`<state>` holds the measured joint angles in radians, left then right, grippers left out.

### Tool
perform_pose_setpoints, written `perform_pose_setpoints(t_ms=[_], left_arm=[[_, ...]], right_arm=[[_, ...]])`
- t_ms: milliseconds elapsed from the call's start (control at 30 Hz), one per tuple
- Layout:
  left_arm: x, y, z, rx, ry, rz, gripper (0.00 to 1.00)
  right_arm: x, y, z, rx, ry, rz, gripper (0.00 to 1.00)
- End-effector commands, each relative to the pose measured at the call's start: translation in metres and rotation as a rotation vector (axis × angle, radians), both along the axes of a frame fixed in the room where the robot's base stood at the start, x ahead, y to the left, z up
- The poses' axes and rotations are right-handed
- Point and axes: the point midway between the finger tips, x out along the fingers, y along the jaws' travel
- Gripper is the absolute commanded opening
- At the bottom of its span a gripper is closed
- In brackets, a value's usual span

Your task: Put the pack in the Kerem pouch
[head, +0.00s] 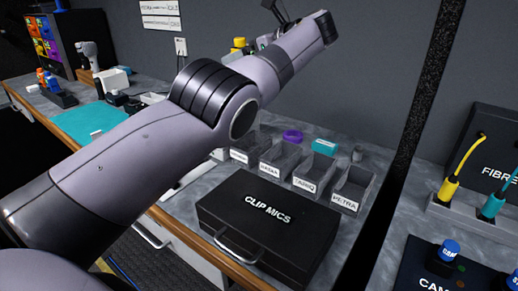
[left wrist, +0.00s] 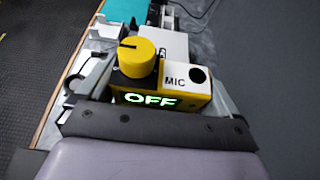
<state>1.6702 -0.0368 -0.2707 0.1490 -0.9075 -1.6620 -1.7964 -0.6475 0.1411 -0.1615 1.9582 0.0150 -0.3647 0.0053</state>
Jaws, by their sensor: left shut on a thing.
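The pack (left wrist: 162,88) is a yellow and white box with a yellow knob, a MIC label and a lit OFF display. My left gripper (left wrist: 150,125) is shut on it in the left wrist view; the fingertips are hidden. In the head view a yellow piece, seemingly the pack (head: 238,43), shows behind my left arm. Several open grey pouches stand in a row on the worktop. The leftmost pouch (head: 243,143), partly behind my arm, has a small label that seems to read KEREM. The pack is apart from the pouches. My right gripper is not in view.
A black CLIP MICS case (head: 268,230) lies in front of the pouches. A teal mat (head: 92,122) is at left. Cable connectors stand at right.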

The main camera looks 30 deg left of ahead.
Motion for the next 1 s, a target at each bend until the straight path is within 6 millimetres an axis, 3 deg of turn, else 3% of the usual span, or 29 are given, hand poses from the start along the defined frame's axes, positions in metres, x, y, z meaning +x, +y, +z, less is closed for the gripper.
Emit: perform_pose_setpoints(t_ms=[167, 400, 700, 1000], left_arm=[[0.0, 0.0, -0.017, 0.001, -0.001, 0.0, 0.56], [0.0, 0.0, -0.064, 0.0, -0.001, 0.0, 0.56], [0.0, 0.0, -0.132, 0.001, 0.001, 0.001, 0.56], [0.0, 0.0, -0.16, 0.001, -0.001, -0.001, 0.56]], right_arm=[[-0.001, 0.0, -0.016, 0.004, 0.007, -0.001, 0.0], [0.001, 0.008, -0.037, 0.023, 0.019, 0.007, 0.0], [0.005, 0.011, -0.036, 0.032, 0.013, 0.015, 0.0], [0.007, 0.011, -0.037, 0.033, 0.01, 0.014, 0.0]])
